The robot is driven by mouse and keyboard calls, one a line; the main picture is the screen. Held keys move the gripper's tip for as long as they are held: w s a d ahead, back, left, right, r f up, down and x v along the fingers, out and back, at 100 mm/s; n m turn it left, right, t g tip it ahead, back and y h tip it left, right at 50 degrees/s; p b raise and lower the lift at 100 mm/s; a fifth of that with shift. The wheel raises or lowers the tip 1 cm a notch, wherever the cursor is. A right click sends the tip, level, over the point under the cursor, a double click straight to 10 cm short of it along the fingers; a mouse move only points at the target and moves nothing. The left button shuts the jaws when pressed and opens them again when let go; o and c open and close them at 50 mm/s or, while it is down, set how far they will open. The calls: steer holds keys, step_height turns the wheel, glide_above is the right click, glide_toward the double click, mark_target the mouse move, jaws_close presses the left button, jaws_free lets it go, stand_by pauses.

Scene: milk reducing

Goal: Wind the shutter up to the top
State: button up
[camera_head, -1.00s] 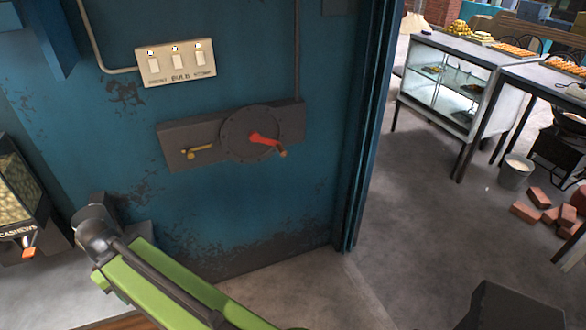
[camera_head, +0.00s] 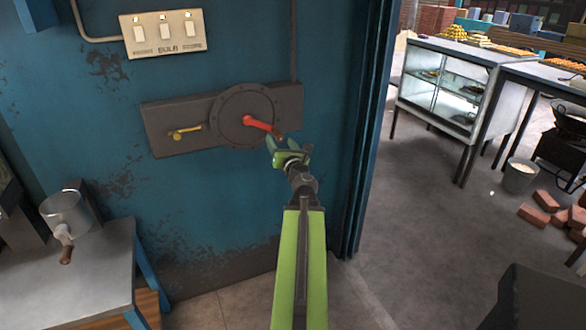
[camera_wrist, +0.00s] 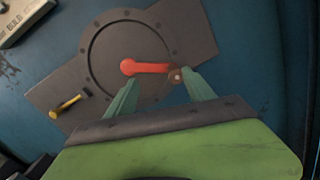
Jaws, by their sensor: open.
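A red crank handle (camera_head: 259,125) is mounted on a round dark disc (camera_head: 243,98) on a grey plate on the blue wall. The crank points right and slightly down, ending in a brown knob (camera_wrist: 175,75). A small yellow lever (camera_head: 185,132) sits on the plate to the left. My gripper (camera_head: 280,149) is just below and beside the knob. In the wrist view my gripper (camera_wrist: 160,92) is open, with its green fingers apart and the knob near the right fingertip. I cannot tell whether they touch. The shutter itself is not clearly visible.
A switch panel (camera_head: 164,33) is above the plate. A metal table (camera_head: 85,265) with a metal pot (camera_head: 66,211) stands at lower left. The wall's edge post (camera_head: 362,130) is right of my arm. A glass display case (camera_head: 445,85) and bricks (camera_head: 540,205) lie farther right.

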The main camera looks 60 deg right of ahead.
mark_target(281, 138)
steer(key=s+f+n+y, duration=0.2)
steer(key=s+f+n, duration=0.1)
steer(key=s+n, duration=0.1)
steer(key=shift+t, duration=0.4)
steer(key=x, duration=1.3)
steer(key=shift+d+r, duration=0.1)
steer(key=shift+d, duration=0.4)
jaws_close()
stand_by(0.4)
